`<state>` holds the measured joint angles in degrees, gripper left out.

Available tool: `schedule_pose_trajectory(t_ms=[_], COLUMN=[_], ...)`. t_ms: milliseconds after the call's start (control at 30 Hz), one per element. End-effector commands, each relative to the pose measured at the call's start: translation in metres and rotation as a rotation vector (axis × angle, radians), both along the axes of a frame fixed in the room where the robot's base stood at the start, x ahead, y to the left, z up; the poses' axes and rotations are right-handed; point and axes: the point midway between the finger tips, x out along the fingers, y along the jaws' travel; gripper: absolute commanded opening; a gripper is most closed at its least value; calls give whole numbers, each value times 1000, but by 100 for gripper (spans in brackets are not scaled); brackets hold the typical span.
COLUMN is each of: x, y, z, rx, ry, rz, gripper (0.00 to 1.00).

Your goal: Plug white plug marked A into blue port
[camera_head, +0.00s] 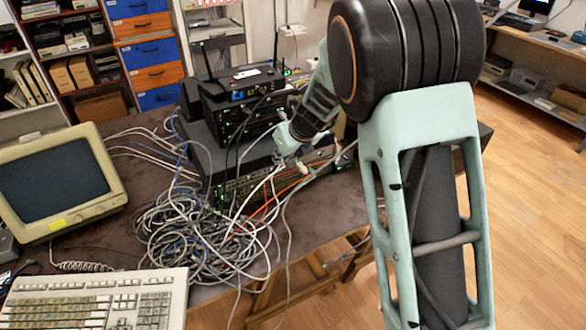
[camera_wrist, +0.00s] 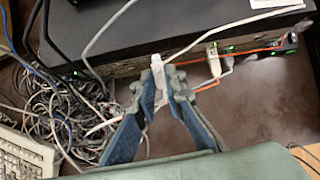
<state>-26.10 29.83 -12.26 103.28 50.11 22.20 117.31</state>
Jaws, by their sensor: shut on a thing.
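My gripper (camera_wrist: 166,78) is shut on a white plug (camera_wrist: 156,62) between its two blue-grey fingers in the wrist view. A light cable runs from near the plug up to the right. No letter can be read on the plug. In the head view my gripper (camera_head: 284,150) is over the front edge of the large dark rack unit (camera_head: 205,160), and the held plug is hard to make out. A blue patch (camera_head: 238,95), perhaps the blue port, shows on the black router (camera_head: 250,80) on top of the stack. No blue port is clearly visible in the wrist view.
White plugs (camera_wrist: 213,62) and an orange cable (camera_wrist: 245,50) sit at the unit's front panel, right of my gripper. A large cable tangle (camera_head: 200,235) lies on the table, beside a keyboard (camera_head: 95,298) and a monitor (camera_head: 60,180). Bare table shows right of the gripper.

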Motion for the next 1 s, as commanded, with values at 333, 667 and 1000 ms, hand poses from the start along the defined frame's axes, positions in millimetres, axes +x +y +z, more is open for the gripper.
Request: schedule_pose_trajectory(t_ms=[333, 667, 1000], x=[38, 52, 68], y=[55, 87, 99], z=[92, 132, 134], rx=[-2, -1, -1], ry=[-2, 0, -1], rz=[-30, -47, -50], gripper=[0, 0, 0])
